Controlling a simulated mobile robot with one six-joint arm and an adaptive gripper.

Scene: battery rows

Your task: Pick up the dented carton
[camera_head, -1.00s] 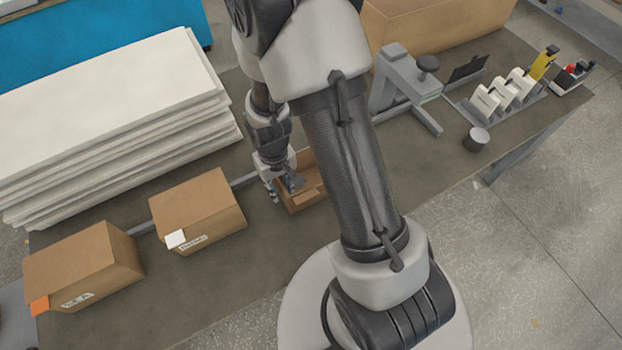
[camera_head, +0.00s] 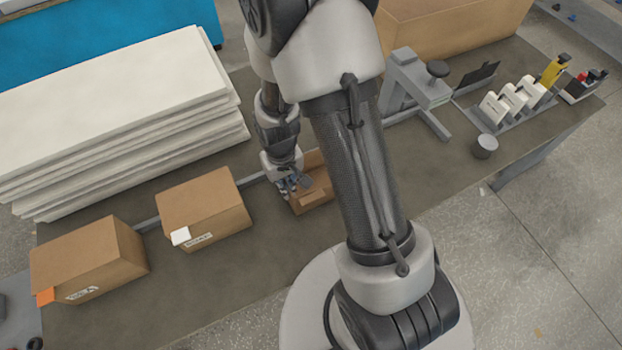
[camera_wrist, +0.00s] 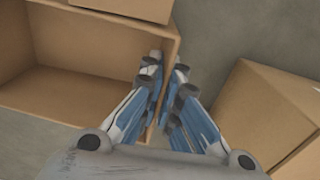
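An open brown carton (camera_head: 322,190) stands on the grey-brown bench, partly hidden behind my arm. In the wrist view this open carton (camera_wrist: 85,100) fills the left side, with its hollow inside and a flap showing. My gripper (camera_wrist: 166,70) straddles its side wall, one blue-and-white finger on each side, closed close against the cardboard. In the head view my gripper (camera_head: 292,186) is at the carton's left edge. A closed carton with a white tag (camera_head: 205,205) stands to its left, and one with an orange tag (camera_head: 85,262) farther left. I cannot make out a clear dent on any carton.
A stack of white sheets (camera_head: 110,110) lies behind the closed cartons. A grey rail (camera_head: 147,224) runs behind the cartons. A grey press-like fixture (camera_head: 415,88), a small cylinder (camera_head: 484,146) and a tool rack (camera_head: 515,100) stand at right. The bench front is clear.

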